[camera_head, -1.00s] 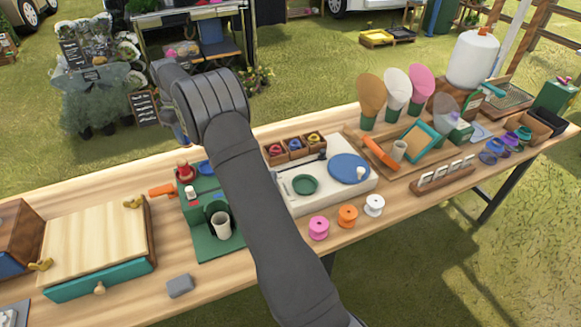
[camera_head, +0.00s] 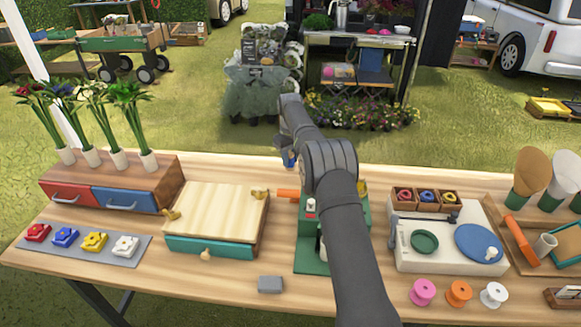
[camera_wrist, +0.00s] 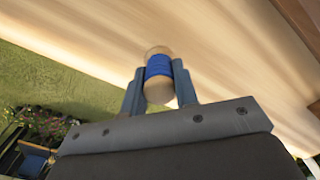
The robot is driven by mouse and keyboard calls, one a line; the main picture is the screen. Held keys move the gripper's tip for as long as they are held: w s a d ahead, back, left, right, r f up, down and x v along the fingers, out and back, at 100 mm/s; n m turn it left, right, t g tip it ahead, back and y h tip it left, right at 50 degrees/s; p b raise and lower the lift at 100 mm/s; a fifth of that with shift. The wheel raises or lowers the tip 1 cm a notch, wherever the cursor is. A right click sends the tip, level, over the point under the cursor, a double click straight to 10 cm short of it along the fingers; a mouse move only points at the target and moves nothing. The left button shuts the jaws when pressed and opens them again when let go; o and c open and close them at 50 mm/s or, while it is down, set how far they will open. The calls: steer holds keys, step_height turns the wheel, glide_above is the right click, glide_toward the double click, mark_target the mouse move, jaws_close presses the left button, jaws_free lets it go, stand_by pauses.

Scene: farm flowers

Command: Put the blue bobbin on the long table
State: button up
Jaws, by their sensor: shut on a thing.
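The blue bobbin (camera_wrist: 159,66) has blue thread wound between pale wooden ends. In the wrist view it sits between the two fingertips of my gripper (camera_wrist: 159,85), which is shut on it. In the head view my gripper (camera_head: 288,157) is small and partly hidden by my arm, over the far edge of the table, and the bobbin cannot be made out clearly. The long table (camera_head: 210,286) is pale wood and runs across the head view. The wrist view shows its bare wood (camera_wrist: 235,60) past the bobbin, with grass at the left.
A wooden box with a teal drawer (camera_head: 215,215) stands left of my arm. A green stand (camera_head: 310,262) is partly behind the arm. Pink (camera_head: 423,292), orange (camera_head: 458,293) and white (camera_head: 494,295) bobbins stand front right. A grey block (camera_head: 271,284) lies near the front edge.

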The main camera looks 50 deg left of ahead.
mark_target(290, 166)
steer(key=shift+f, duration=2)
steer(key=shift+f, duration=0.1)
steer(key=o, duration=1)
steer(key=shift+c, duration=0.2)
step_height(290, 166, up, 12)
steer(key=shift+r, duration=0.15)
step_height(290, 166, down, 12)
steer(key=shift+r, duration=1.6)
